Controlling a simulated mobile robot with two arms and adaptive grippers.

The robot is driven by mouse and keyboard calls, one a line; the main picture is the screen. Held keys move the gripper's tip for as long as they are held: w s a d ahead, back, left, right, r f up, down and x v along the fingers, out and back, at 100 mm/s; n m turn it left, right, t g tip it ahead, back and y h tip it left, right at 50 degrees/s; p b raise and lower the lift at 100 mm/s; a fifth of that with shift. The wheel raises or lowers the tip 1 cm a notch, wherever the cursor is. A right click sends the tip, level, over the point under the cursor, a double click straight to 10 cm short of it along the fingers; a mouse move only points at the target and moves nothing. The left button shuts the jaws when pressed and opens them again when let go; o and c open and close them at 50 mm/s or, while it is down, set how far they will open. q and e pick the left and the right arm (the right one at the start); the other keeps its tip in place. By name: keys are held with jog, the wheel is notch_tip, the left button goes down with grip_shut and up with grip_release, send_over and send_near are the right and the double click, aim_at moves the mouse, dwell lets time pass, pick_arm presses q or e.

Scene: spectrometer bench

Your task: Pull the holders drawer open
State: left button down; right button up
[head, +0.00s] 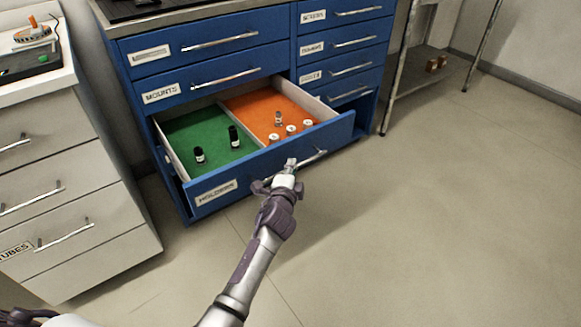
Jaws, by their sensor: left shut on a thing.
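The holders drawer (272,169) is the low drawer of the blue cabinet, and it stands pulled out. Its label (216,193) reads roughly HOLDERS. Inside, the left part has a green floor (205,133) with two black cylindrical pieces (234,136). The right part has an orange floor (262,108) with several small white-topped pieces (291,130). My left gripper (288,170) is at the drawer front, shut on its bar handle (314,158). The gripper hides part of the handle. My right gripper is not in the picture.
Shut drawers (220,41) with bar handles sit above it, and smaller ones (343,42) at the right. A white drawer unit (60,190) stands close at the left. A metal rack (420,60) stands at the right. The floor (430,220) in front is clear.

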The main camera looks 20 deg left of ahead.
pick_arm(q)
jog(key=shift+a, duration=0.1)
jog(key=c, duration=1.2)
grip_release()
jog(key=s+d+r, duration=0.1)
jog(key=s, duration=1)
jog(key=shift+s+d+r, duration=0.2)
jog(key=shift+s+r, duration=0.1)
jog(key=shift+s, duration=0.1)
